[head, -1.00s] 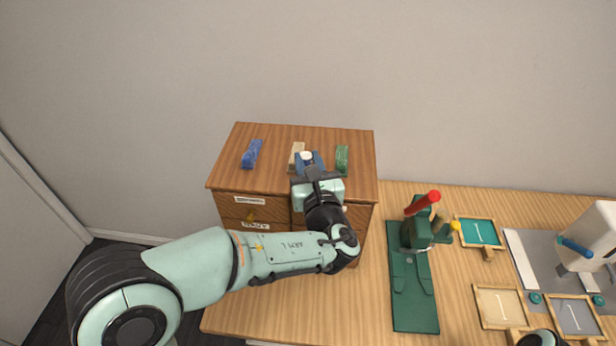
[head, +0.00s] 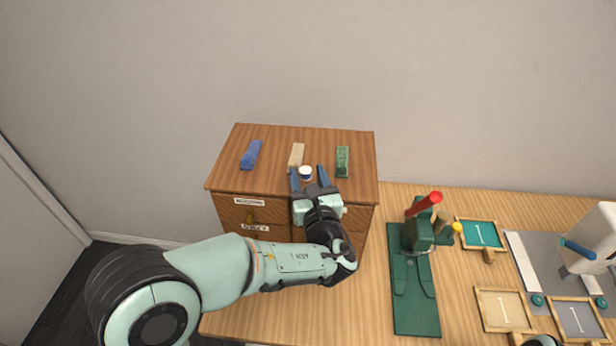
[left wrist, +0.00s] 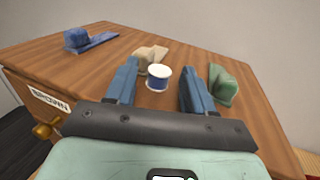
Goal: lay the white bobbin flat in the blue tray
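A small bobbin (head: 305,173) with white ends and a blue band stands upright on the wooden cabinet top; it also shows in the left wrist view (left wrist: 159,78). My left gripper (head: 308,174) is open, with its blue fingers on either side of the bobbin and a gap on each side. In the left wrist view the open gripper (left wrist: 158,80) is empty around it. A narrow blue piece (head: 251,154), perhaps the blue tray, lies at the left of the cabinet top, apart from the bobbin. My right gripper is not in view.
A beige piece (head: 296,155) lies just behind the bobbin and a green piece (head: 342,161) to its right. The cabinet (head: 228,207) has labelled drawers. A green press with a red handle (head: 423,203) and small framed trays (head: 499,310) are on the table to the right.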

